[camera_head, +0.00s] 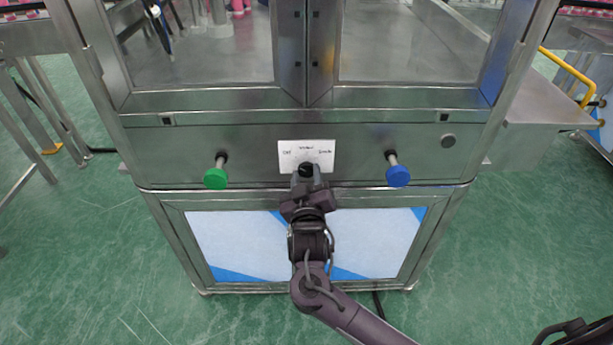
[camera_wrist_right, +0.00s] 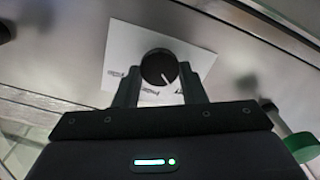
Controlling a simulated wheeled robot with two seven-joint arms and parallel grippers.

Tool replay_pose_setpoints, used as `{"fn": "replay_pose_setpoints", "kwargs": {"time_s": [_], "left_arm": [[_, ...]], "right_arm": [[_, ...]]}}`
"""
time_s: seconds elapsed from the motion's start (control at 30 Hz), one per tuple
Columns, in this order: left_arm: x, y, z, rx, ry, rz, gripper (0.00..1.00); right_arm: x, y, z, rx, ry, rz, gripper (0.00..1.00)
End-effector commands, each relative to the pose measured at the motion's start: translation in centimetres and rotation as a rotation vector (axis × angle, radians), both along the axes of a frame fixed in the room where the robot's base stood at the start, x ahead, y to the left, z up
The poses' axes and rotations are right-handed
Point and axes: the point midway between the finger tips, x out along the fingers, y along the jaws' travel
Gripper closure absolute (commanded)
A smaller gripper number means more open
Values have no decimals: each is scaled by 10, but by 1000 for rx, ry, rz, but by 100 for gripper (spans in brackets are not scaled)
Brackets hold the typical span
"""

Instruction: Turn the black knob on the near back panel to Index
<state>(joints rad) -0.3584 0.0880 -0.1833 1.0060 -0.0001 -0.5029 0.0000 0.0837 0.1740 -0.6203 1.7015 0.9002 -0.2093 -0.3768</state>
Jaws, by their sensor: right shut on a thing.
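The black knob (camera_head: 306,169) sits on the white label card (camera_head: 318,148) on the steel back panel. The card bears small words, left, middle and right, too small to read surely. In the right wrist view the black knob (camera_wrist_right: 158,67) has a white pointer line aimed down and slightly right; that view appears roughly upside down. My right gripper (camera_head: 308,178) is shut on the knob, one finger on each side. In the right wrist view my gripper's fingers (camera_wrist_right: 160,85) flank it and partly hide the card (camera_wrist_right: 124,50). My left gripper is not in view.
A green knob (camera_head: 215,178) sticks out of the panel on the left and a blue knob (camera_head: 398,176) on the right. The green knob also shows in the right wrist view (camera_wrist_right: 302,147). A yellow rail (camera_head: 567,75) is at far right. Green floor surrounds the cabinet.

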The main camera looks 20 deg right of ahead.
Motion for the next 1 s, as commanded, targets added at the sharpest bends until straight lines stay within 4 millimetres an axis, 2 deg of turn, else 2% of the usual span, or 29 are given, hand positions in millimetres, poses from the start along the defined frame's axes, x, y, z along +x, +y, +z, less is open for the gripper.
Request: {"fn": "replay_pose_setpoints", "kwargs": {"time_s": [0.37,1.0], "left_arm": [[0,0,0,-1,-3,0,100],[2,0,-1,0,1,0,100]], "right_arm": [[0,0,0,156,-42,-2,86],[-1,-2,0,668,-191,-2,86]]}}
